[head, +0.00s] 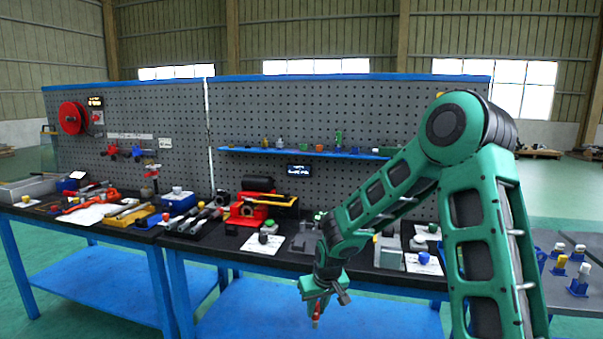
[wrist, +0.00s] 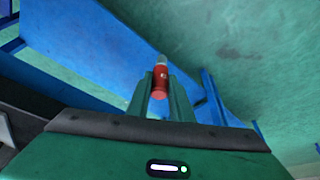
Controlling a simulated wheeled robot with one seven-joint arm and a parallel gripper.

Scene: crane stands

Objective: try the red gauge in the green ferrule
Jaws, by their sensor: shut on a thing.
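My gripper (head: 317,304) is shut on the red gauge (head: 317,314), which hangs below the fingers in front of the bench. In the wrist view the red gauge (wrist: 160,86) sits between the two green fingers, with a pale grey end pointing away. It is over the blue lower shelf and green floor, apart from any stand. A small green piece (head: 433,228) rests on a white card at the right of the bench, partly near my arm; I cannot tell whether it is the green ferrule.
Blue stands (head: 579,281) are at the far right. My arm hides part of the bench. The floor in front is clear.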

